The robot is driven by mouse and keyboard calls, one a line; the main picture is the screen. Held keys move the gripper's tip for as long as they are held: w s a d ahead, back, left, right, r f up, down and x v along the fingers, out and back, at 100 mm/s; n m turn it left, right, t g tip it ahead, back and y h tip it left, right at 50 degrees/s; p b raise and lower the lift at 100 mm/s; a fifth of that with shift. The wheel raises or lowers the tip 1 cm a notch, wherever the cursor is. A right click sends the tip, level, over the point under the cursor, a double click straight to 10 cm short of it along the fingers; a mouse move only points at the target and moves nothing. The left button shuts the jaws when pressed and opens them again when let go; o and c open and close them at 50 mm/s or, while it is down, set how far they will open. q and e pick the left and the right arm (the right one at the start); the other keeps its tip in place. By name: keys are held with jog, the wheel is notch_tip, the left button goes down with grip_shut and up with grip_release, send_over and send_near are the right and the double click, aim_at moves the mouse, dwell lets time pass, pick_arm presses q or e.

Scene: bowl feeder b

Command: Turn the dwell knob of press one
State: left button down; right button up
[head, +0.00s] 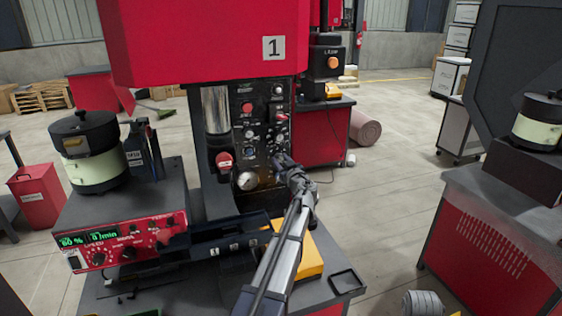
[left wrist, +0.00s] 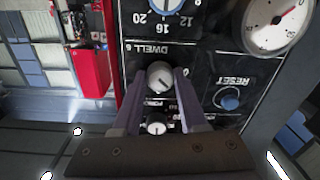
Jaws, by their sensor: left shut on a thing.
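Press one (head: 200,40) is a red machine with a white "1" plate and a dark control panel (head: 262,108). My left gripper (head: 284,162) is at the lower right part of this panel. In the left wrist view, which shows the panel upside down, the round grey dwell knob (left wrist: 160,74) sits beside its "DWELL s" label. The two fingers of my left gripper (left wrist: 160,80) are on either side of the knob and shut on it. In the head view the gripper hides the knob. My right gripper is not in view.
A blue reset button (left wrist: 229,101) and a white gauge (left wrist: 272,22) are close to the fingers. A bowl feeder (head: 88,150) stands left on a red control box (head: 125,240).

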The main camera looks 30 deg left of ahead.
pick_arm(q)
jog(key=shift+m, duration=0.3)
jog(key=m, duration=0.3)
jog(key=shift+m, duration=0.3)
jog(key=shift+m+b, duration=0.3)
jog(key=shift+m, duration=2)
jog(key=shift+c, duration=2.2)
grip_release()
jog(key=shift+d, duration=0.1)
jog(key=v, duration=0.7)
jog(key=shift+s+d, duration=0.25)
